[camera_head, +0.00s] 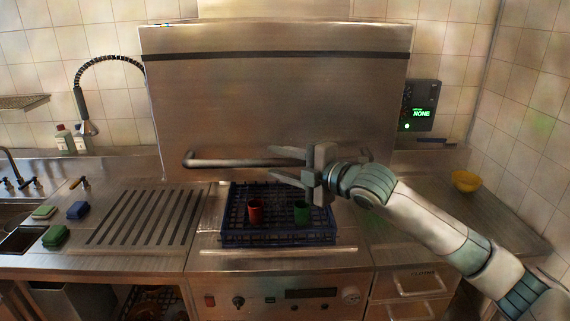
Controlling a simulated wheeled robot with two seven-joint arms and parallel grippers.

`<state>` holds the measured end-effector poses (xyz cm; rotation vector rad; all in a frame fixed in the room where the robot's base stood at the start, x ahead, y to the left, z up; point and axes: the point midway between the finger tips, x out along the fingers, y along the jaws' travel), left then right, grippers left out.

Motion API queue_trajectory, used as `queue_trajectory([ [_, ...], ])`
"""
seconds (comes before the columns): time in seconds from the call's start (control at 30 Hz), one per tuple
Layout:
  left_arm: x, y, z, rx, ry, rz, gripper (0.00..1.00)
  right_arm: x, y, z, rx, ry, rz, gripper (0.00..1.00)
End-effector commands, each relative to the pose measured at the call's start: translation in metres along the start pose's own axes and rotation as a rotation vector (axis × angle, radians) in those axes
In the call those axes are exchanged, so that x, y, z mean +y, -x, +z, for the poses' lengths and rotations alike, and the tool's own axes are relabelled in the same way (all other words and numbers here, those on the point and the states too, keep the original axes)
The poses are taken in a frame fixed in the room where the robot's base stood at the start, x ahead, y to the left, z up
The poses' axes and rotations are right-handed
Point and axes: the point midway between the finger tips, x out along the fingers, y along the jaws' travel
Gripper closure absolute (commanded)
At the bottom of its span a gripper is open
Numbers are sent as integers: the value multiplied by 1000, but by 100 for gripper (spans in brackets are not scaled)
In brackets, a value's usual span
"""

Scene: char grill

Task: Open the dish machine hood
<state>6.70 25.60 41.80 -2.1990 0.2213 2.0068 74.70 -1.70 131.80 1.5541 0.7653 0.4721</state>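The dish machine hood (270,110) is a large steel box in the middle of the head view. Its lower edge stands above the machine's bed, so the rack below shows. A horizontal bar handle (225,162) runs along the hood's lower front. My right gripper (272,165) is at the handle's middle, with its fingers apart, one above and one below the bar's line. I cannot tell whether either finger touches the bar. A blue rack (279,238) under the hood holds a red cup (255,211) and a green cup (302,212). My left gripper is not in view.
A control box (419,105) with a green "NONE" display is on the wall at right. A yellow bowl (465,181) sits on the right counter. Sponges (55,236), a sink and a spray hose (100,60) are at left. The ribbed drainboard (150,217) is clear.

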Motion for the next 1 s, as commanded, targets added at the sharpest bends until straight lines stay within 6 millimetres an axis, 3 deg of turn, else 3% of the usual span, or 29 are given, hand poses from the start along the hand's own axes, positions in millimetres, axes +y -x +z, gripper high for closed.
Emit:
queue_trajectory([
  [0.17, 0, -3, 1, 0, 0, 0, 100, -1, 5, 1, -1, 0, -1, 63],
  [0.37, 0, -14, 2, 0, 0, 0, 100, -3, 25, 1, -1, 3, 0, 63],
  [1.0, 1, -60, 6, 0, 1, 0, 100, -3, 140, 2, -3, 3, 0, 63],
])
